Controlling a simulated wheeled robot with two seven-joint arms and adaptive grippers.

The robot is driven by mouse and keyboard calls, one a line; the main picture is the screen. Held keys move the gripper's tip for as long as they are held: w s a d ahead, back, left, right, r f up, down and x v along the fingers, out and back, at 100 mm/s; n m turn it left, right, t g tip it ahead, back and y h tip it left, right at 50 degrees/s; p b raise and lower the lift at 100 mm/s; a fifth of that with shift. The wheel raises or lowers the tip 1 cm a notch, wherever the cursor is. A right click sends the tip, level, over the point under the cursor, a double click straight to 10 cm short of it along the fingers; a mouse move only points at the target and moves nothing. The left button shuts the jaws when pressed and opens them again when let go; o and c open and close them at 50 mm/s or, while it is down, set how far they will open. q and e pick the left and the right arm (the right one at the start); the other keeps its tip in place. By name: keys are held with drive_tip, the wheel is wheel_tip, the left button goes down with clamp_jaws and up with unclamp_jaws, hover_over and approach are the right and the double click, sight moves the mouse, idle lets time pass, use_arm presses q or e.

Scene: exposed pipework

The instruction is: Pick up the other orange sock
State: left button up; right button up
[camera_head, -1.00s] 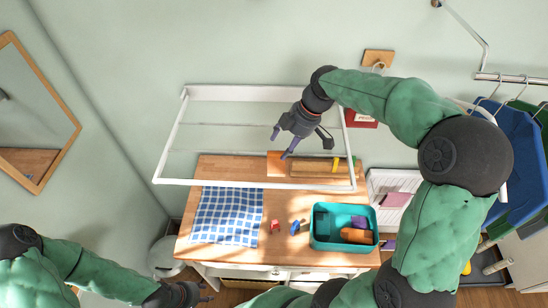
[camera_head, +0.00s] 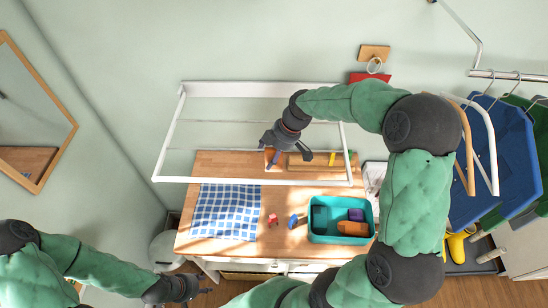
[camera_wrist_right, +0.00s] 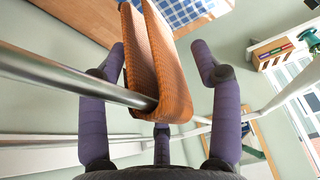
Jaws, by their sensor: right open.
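An orange ribbed sock (camera_wrist_right: 160,70) hangs folded over a metal rail of the white drying rack (camera_head: 250,181). In the head view the sock (camera_head: 269,155) is mostly hidden by my right gripper (camera_head: 275,150). In the wrist view my right gripper (camera_wrist_right: 157,55) is open, with purple fingers spread on both sides of the sock and a third finger below it. I see no grip on the sock. Another orange item (camera_head: 352,228), possibly the first sock, lies in the teal bin (camera_head: 338,241). My left gripper (camera_head: 192,288) is low at the left, away from the rack.
Below the rack is a wooden worktop (camera_head: 270,241) with a blue checked cloth (camera_head: 226,212), a small red item (camera_head: 272,219) and a blue item (camera_head: 293,221). Hangers and blue garments (camera_head: 492,170) hang at the right. The rack's bars surround my right gripper.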

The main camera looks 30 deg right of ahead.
drive_tip(key=c, duration=1.1)
